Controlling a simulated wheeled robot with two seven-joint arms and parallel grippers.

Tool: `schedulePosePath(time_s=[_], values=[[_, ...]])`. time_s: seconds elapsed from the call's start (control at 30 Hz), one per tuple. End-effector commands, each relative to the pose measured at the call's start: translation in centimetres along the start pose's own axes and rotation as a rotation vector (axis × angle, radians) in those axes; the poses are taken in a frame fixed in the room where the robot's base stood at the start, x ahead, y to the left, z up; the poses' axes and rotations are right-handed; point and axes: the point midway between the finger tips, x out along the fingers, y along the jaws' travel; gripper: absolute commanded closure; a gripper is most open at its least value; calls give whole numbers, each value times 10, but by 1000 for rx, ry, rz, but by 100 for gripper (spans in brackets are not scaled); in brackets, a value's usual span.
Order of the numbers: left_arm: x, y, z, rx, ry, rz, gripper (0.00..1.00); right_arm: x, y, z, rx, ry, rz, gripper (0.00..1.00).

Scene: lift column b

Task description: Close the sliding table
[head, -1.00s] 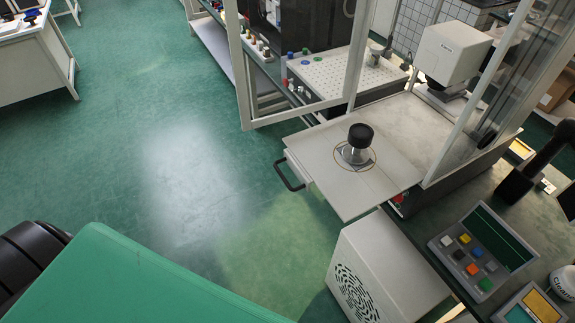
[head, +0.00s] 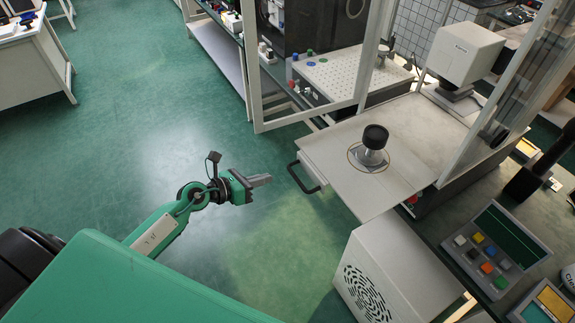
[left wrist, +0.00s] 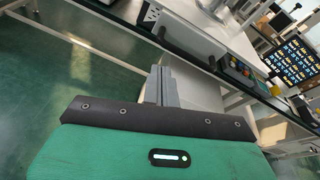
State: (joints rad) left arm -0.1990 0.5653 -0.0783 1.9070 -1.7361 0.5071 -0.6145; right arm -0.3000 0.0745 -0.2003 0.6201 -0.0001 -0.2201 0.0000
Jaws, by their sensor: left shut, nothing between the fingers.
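The sliding table (head: 350,195) is a light grey plate that sticks out from the glass-walled machine at the right of the head view. A black handle (head: 300,178) is on its front edge. A black-capped jar (head: 374,145) stands on the plate inside a ring mark. My left gripper (head: 262,181) is shut and empty, over the floor just left of the handle, with a gap between them. Its fingers also show in the left wrist view (left wrist: 161,85). My right gripper is not in view.
An open framed glass door (head: 310,115) stands beyond the plate. A white vented box (head: 375,275) is below it at the right. A keypad panel (head: 495,250) lies on the right bench. The floor (head: 150,130) to the left is clear.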

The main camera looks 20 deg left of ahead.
Motion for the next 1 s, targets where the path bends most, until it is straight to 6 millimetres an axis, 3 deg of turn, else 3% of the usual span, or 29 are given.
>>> schedulePosePath(time_s=[0.1, 0.33, 0.8, 1.0], values=[[-8, -18, 26, 208, 23, -17, 100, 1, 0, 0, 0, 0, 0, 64], [-5, -26, 38, 316, 35, -19, 100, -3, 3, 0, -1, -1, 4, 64], [70, -26, 36, 309, 33, -18, 100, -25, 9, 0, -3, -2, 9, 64], [87, -26, 34, 309, 34, -18, 100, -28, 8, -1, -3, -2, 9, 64]])
